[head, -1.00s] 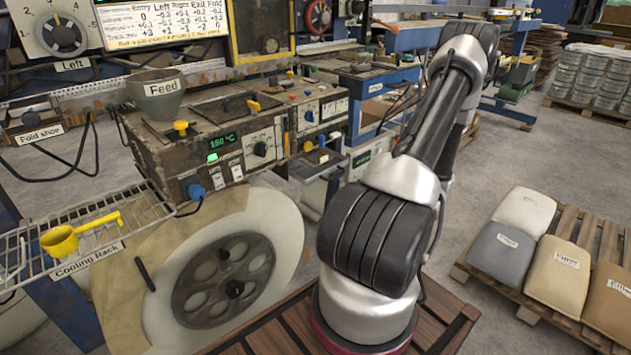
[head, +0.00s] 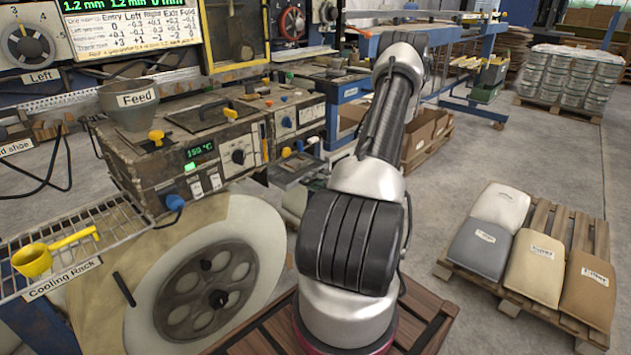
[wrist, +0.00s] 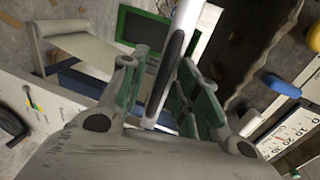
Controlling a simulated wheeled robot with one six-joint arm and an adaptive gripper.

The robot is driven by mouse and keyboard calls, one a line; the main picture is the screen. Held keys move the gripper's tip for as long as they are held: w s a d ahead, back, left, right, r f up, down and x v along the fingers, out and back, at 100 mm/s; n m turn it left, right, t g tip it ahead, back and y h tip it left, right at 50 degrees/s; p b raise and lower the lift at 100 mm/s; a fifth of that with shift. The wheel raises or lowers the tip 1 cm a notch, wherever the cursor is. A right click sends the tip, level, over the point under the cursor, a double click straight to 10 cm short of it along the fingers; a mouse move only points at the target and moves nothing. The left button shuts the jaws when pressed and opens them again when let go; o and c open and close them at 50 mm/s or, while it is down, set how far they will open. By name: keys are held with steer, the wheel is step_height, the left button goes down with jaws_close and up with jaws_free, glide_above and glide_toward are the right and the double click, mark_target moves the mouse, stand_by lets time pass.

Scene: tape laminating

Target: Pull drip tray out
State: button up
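In the head view, a shallow grey metal tray-like part (head: 290,172) sticks out low at the right end of the worn laminating machine (head: 160,160); I cannot tell for sure that it is the drip tray. My gripper is hidden behind my arm in the head view. In the wrist view, my gripper (wrist: 158,78) has its two green-padded fingers apart. A white bar with a dark slot (wrist: 178,50) shows between them, and I cannot tell whether it touches either finger. A green-framed dark panel (wrist: 140,30) lies beyond the fingers.
A large reel (head: 205,285) and a cooling rack (head: 95,235) with a yellow scoop (head: 35,260) stand at the left. A pallet with several sacks (head: 540,250) is at the right. Bare floor (head: 450,200) lies between my arm and the pallet.

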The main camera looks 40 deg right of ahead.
jaws_close()
steer(key=shift+s, duration=0.1)
steer(key=f+v, duration=0.1)
steer(key=v, duration=0.7)
steer(key=f+v, duration=0.2)
steer(key=v, duration=0.7)
steer(key=shift+s+d+f, duration=0.15)
steer(key=shift+s+f, duration=0.1)
steer(key=shift+s, duration=0.45)
jaws_free()
